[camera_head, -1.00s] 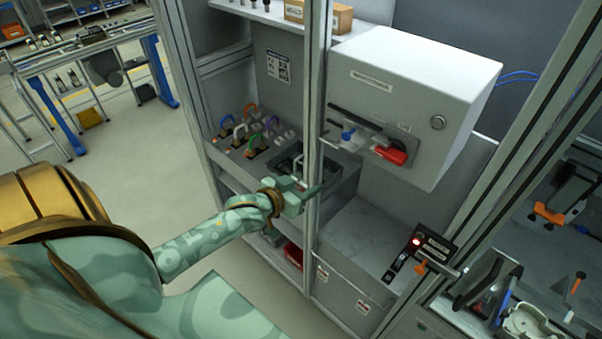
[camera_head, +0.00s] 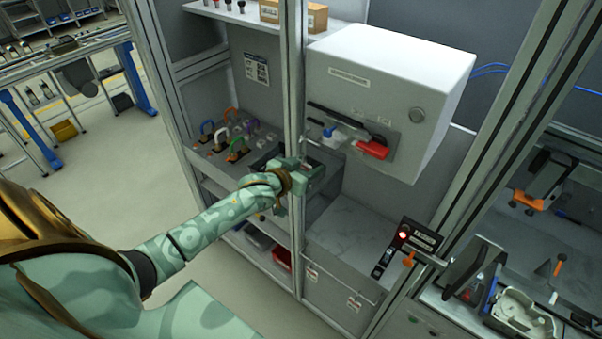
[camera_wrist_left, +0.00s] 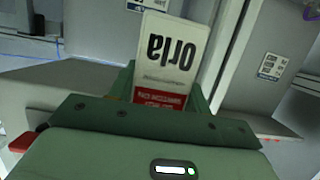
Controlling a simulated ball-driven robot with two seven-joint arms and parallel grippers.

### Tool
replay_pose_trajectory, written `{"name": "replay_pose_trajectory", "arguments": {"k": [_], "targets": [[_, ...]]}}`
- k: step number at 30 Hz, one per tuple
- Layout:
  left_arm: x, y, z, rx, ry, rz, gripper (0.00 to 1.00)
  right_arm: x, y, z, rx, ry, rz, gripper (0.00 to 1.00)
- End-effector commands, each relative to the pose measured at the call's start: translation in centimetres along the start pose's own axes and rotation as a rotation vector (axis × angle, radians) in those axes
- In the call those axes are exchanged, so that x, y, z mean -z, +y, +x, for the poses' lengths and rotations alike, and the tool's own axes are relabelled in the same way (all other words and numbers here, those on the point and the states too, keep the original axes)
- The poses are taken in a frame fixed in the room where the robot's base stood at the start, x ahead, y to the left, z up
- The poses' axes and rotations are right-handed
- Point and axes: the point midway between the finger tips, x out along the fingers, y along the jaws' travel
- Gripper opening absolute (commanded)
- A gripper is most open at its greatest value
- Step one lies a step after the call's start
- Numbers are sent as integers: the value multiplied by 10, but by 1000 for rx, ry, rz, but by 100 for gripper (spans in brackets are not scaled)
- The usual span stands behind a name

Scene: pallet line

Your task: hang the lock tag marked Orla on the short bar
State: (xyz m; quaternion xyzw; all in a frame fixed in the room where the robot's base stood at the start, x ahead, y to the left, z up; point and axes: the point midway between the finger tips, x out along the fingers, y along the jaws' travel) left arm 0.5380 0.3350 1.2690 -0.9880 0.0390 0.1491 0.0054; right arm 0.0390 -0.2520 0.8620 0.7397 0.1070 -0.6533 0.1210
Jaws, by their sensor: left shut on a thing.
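The lock tag marked Orla (camera_wrist_left: 170,55) is white with a red lower band, and its lettering is upside down in the left wrist view. My left gripper (camera_head: 312,168) is shut on this tag, which stands out beyond the jaws. In the head view the gripper is in front of the cabinet, below and left of the grey box's switch panel; the tag is hard to make out there. The panel carries a dark bar-like part (camera_head: 336,114), a blue part (camera_head: 333,133) and a red handle (camera_head: 372,150). I cannot tell which part is the short bar. My right gripper is out of view.
A metal upright (camera_head: 292,75) stands close to my left gripper. The grey box (camera_head: 390,80) juts from the back wall. Several coloured padlocks (camera_head: 233,150) stand on a shelf at left. The grey worktop (camera_head: 350,235) below the box is mostly clear.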

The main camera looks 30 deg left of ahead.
Motion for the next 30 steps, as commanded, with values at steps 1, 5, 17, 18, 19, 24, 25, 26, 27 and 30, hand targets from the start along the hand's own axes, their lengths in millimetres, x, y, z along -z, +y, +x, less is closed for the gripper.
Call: {"name": "replay_pose_trajectory", "arguments": {"k": [1,5,17,18,19,24,25,26,27,30], "targets": [[-2,0,5,0,0,1,21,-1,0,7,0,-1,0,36],[1,-1,16,1,1,0,21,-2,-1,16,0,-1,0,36],[-3,0,32,1,-2,-1,21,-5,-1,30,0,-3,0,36],[-4,0,32,1,-2,-1,21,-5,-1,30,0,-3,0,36],[-4,0,32,1,-2,-1,21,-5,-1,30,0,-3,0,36],[-5,0,33,1,-1,0,21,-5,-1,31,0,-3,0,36],[-5,0,33,1,-1,0,21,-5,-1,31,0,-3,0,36],[-5,0,33,1,-1,0,21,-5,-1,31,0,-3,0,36],[-5,0,33,1,-1,0,21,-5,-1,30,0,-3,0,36],[-5,0,33,1,-1,0,57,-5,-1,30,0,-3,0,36]]}}
